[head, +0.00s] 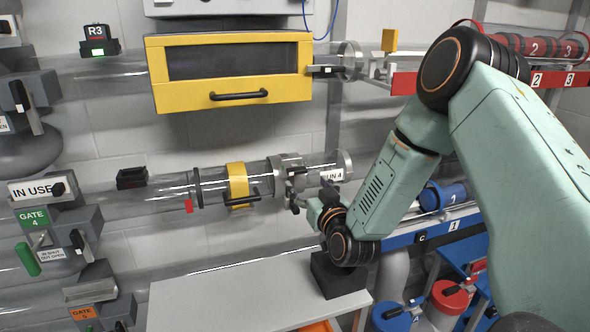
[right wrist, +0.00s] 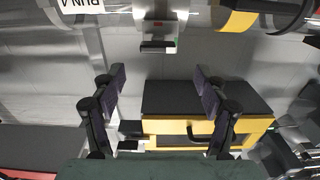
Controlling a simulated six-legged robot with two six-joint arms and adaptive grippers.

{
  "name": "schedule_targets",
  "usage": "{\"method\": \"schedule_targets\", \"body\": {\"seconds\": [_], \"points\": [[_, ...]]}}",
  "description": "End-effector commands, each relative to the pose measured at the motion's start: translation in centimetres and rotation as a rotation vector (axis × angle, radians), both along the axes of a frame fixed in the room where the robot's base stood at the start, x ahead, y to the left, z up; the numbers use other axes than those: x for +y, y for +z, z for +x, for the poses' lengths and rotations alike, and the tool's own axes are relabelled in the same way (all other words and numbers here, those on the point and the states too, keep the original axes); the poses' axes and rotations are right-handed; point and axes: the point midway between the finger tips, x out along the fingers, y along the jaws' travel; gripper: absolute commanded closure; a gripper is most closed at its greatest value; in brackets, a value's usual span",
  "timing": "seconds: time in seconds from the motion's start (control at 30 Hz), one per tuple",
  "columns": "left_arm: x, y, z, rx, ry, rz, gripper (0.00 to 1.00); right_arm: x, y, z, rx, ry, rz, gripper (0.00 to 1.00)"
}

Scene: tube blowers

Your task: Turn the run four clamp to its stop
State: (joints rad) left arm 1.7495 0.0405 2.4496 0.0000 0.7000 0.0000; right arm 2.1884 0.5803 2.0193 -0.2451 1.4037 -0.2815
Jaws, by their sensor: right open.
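The run four tube (head: 220,186) runs level across the middle of the head view. Its white label, partly hidden by my right arm, reads "UN 4" (head: 332,174). The grey clamp (head: 290,165) sits on the tube just left of that label. In the right wrist view the clamp (right wrist: 157,20) is at top centre, with a dark lever (right wrist: 158,46) and small red and green marks. My right gripper (head: 310,194) is close to the clamp. In the wrist view its two fingers (right wrist: 160,92) are spread apart and empty, with the lever beyond them. My left gripper is out of view.
A yellow box with a black handle (head: 239,95) is above the tube; it also shows in the wrist view (right wrist: 200,135). A yellow collar (head: 237,184) is left of the clamp. A grey shelf (head: 240,296) lies below. Gate 4 controls (head: 55,240) are at left.

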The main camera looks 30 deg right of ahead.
Motion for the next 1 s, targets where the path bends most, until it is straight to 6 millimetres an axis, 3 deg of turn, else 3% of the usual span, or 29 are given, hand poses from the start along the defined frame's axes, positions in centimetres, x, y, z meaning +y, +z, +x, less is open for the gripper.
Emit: {"method": "schedule_targets", "body": {"seconds": [0.13,0.6,1.0], "points": [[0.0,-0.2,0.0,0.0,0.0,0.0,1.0,-0.1,0.0,0.8,-0.004,-0.004,-0.015,0.26],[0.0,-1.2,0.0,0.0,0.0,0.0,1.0,-1.3,0.0,7.0,0.0,-0.001,-0.012,0.26],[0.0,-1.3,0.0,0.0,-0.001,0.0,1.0,-1.7,0.0,7.7,0.0,-0.001,-0.01,0.27]]}}
